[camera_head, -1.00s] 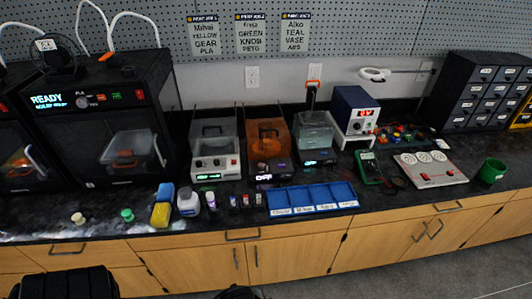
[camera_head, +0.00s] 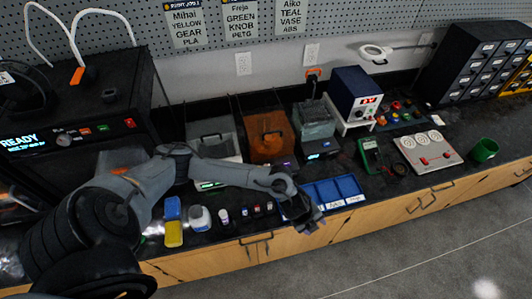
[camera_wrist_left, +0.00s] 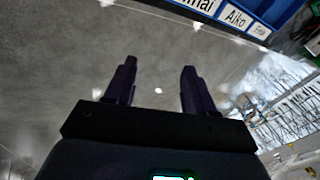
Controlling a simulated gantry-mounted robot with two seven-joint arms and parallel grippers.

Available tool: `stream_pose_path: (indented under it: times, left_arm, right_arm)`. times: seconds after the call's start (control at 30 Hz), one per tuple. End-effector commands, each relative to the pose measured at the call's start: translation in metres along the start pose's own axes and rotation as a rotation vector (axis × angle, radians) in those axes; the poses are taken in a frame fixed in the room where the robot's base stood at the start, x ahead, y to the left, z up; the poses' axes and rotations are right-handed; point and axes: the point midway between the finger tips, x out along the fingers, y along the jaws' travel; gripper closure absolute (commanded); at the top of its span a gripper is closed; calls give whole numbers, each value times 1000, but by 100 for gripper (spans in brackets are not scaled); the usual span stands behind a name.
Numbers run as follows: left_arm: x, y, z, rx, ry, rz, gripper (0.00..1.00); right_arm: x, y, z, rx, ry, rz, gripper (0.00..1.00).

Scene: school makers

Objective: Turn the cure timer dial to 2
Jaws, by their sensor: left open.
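The orange-lidded box (camera_head: 267,138) stands on the counter between two clear-lidded machines. Its front panel (camera_head: 284,162) is partly covered by my left arm. I cannot make out a timer dial or its setting there. My left gripper (camera_head: 308,218) is at the counter's front edge, in front of the blue tray and some way from the orange box. In the left wrist view its two fingers (camera_wrist_left: 158,85) are apart with nothing between them, over the grey floor. My right gripper is not in view.
The blue divided tray (camera_head: 345,200) lies by the counter edge; it also shows in the left wrist view (camera_wrist_left: 285,12). Small bottles (camera_head: 245,213) stand left of it. A multimeter (camera_head: 370,154), a power supply (camera_head: 352,93) and a green cup (camera_head: 484,150) are to the right.

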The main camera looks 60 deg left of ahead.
Motion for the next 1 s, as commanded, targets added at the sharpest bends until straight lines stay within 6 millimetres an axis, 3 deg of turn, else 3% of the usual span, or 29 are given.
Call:
stream_pose_path:
  times: [0.03, 0.2, 0.3, 0.4, 0.5, 0.63, 1.0]
  left_arm:
    - [-25, -16, 40, 31, -47, 43, 46]
    - [-88, -23, 153, 24, -142, 212, 46]
    - [-126, -22, 200, -23, -177, 283, 46]
    - [-155, -19, 231, -71, -196, 329, 46]
    - [-172, -15, 247, -104, -205, 355, 46]
    - [-176, -11, 256, -121, -208, 368, 46]
    - [-147, 0, 261, -119, -208, 367, 46]
  right_arm:
    - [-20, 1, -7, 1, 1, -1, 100]
    - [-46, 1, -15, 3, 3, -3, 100]
    - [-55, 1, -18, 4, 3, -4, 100]
    - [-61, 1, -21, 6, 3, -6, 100]
    - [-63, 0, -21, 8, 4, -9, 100]
    - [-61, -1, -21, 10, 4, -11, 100]
    - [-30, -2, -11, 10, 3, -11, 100]
